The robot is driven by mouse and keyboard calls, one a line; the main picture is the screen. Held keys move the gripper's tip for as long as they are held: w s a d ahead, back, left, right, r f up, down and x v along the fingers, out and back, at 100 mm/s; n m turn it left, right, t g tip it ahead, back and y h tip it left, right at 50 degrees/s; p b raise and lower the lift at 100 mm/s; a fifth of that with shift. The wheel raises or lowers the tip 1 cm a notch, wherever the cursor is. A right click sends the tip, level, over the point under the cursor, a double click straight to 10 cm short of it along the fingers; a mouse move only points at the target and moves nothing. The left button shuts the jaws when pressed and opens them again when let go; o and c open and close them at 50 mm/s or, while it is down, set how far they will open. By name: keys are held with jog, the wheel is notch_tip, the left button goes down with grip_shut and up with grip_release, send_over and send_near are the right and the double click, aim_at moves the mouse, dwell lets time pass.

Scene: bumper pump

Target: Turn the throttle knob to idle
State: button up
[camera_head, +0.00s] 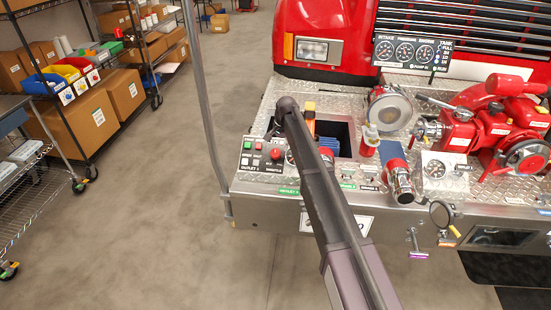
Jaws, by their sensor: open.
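The red throttle knob (275,154) stands on the small control panel (257,162) at the left of the diamond-plate bumper. The panel also carries a green and a red button. A throttle label shows below the knob, but its setting marks are too small to read. My arm rises from the lower right, and its dark far joint is above and behind the panel. The arm passes just right of the knob. My gripper is hidden behind the arm, so I cannot tell its distance from the knob. Nothing visibly touches the knob.
An open bin (335,128) holding blue and orange items lies right of the panel, partly behind my arm. A grey upright pole (203,100) stands left of the bumper.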

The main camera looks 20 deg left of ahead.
aim_at(276, 152)
jog(key=shift+w+a+f+b, duration=0.1)
jog(key=shift+a+f+b, duration=0.1)
jog(key=shift+f+b, duration=0.7)
jog(key=shift+s+a+f+b, duration=0.1)
jog(key=shift+a+f+b, duration=0.05)
jog(key=shift+f+b, duration=0.75)
jog(key=shift+w+a+f+b, duration=0.1)
jog(key=shift+a+f+b, duration=0.1)
jog(key=shift+f+b, duration=0.7)
jog(key=shift+f, duration=0.15)
jog(key=shift+c, duration=0.2)
jog(key=c, duration=1.1)
